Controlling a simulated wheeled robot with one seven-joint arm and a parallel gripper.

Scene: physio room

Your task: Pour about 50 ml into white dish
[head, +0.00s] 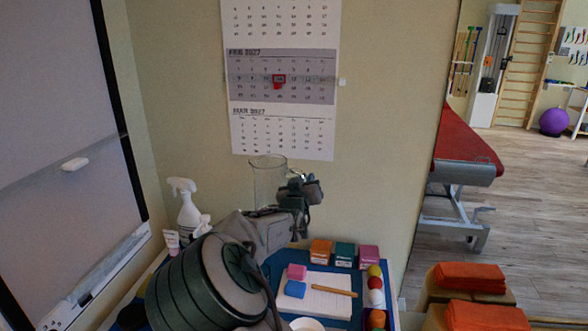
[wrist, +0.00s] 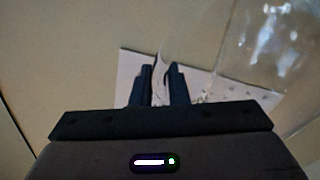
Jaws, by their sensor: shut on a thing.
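A clear jug (head: 268,180) is held up in front of the wall, above the table, and looks upright in the head view. My gripper (head: 296,192) is at its right side. In the wrist view my gripper (wrist: 159,85) is shut on a thin clear part, seemingly the handle, and the jug's clear body (wrist: 265,50) fills the upper right. I cannot tell how much liquid it holds. A white dish (head: 307,325) shows only in part at the bottom edge of the head view, below the jug and nearer to me.
On the table are a notepad (head: 325,303) with a pencil, pink and blue blocks, several small boxes (head: 344,255) and coloured balls (head: 375,283). A white spray bottle (head: 187,207) stands at the left. My arm hides much of the table's left part.

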